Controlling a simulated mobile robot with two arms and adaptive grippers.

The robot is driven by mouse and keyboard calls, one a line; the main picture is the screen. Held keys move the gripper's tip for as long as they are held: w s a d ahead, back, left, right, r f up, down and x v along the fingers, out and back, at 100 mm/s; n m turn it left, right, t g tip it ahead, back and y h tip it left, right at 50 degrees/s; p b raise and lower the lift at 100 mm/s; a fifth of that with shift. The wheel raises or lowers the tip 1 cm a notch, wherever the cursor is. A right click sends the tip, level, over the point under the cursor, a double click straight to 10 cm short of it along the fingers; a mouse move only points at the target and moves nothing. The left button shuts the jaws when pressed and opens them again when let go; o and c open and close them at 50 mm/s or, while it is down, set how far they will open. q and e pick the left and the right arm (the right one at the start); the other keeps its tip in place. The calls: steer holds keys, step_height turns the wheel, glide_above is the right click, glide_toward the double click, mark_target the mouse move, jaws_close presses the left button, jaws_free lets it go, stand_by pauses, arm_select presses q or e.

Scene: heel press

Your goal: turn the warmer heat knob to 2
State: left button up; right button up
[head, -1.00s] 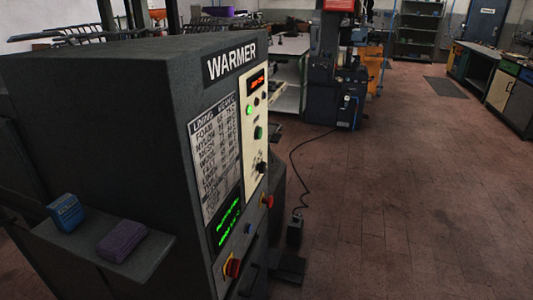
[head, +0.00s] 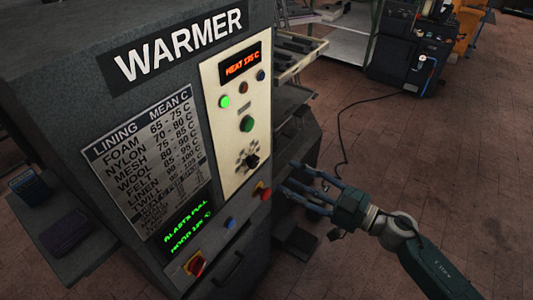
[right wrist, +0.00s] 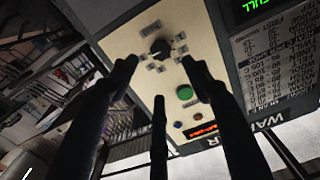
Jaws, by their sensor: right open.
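The warmer (head: 60,85) is a dark grey cabinet at the left of the head view. Its cream control panel (head: 227,165) carries the black heat knob (head: 252,161), with small marks around it that are too small to read. The knob also shows in the right wrist view (right wrist: 160,48), near the top, beyond my fingers. My right gripper (head: 305,192) is open and empty, to the right of the panel and a little below the knob, apart from it. The orange display (head: 242,64) reads HEAT and a number that looks like 135 C. My left gripper is not in view.
A green button (head: 247,123) sits above the knob. A shelf (head: 95,258) juts out at the left. Open floor (head: 440,160) lies to the right.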

steer(key=p, duration=0.1)
glide_toward(256, 162)
steer(key=x, duration=0.6)
steer(key=shift+w+a+r, duration=0.1)
steer(key=shift+w+a, duration=0.2)
steer(key=shift+w+a+p, duration=0.3)
steer(key=shift+w+a, duration=0.05)
steer(key=shift+a, duration=0.2)
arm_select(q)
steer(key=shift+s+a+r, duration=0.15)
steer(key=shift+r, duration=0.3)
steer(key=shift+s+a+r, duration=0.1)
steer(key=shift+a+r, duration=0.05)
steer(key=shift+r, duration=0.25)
arm_select(e)
steer(key=shift+a, duration=0.15)
steer(key=shift+c, duration=0.3)
steer(key=shift+w, duration=0.1)
steer(key=c, duration=1.1)
